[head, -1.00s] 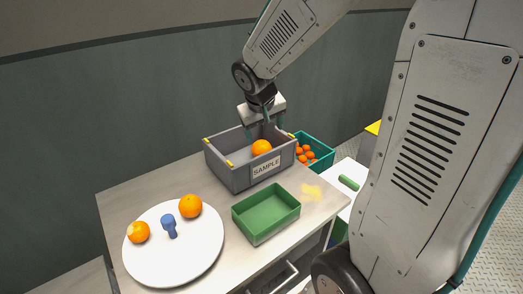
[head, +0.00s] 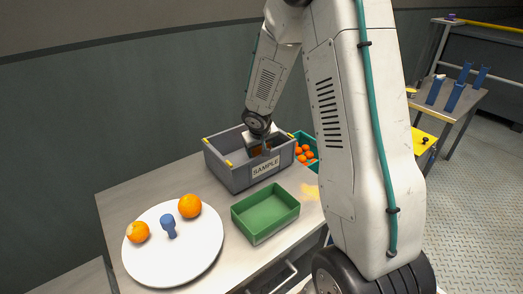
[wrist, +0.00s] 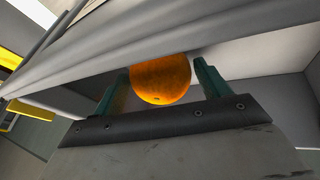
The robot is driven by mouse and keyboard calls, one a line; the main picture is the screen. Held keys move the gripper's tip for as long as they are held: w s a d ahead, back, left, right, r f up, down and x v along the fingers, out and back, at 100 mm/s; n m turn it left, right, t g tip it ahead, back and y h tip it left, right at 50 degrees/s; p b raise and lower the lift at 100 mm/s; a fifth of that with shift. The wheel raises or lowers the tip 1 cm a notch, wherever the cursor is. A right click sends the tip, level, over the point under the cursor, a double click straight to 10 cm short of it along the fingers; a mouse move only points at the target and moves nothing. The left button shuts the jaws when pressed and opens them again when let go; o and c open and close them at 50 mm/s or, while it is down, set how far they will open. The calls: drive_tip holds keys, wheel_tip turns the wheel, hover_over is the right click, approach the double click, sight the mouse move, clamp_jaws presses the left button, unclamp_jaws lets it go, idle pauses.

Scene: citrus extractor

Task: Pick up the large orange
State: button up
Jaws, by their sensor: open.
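An orange (wrist: 160,80) is inside the grey SAMPLE crate (head: 232,179); in the head view my wrist and gripper mostly hide it. My gripper (head: 262,150) reaches down into the crate and is open. In the wrist view its two teal fingers stand on either side of the orange, apart from it as far as I can see. Two more oranges lie on the white round plate (head: 190,265): a bigger one (head: 190,206) at the upper right and a smaller one (head: 137,232) with a pale patch at the left.
A blue peg-like piece (head: 169,227) stands on the plate. An empty green tray (head: 265,235) sits before the crate. A teal crate (head: 312,143) of small orange fruit stands behind at the right. The crate walls surround my gripper closely.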

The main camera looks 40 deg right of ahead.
drive_tip(key=shift+w+d+f, duration=0.15)
drive_tip(key=shift+w+f, duration=0.05)
drive_tip(key=shift+f, duration=0.3)
drive_tip(key=c, duration=0.8)
drive_tip(key=shift+r, duration=0.1)
drive_tip(key=shift+c, duration=0.2)
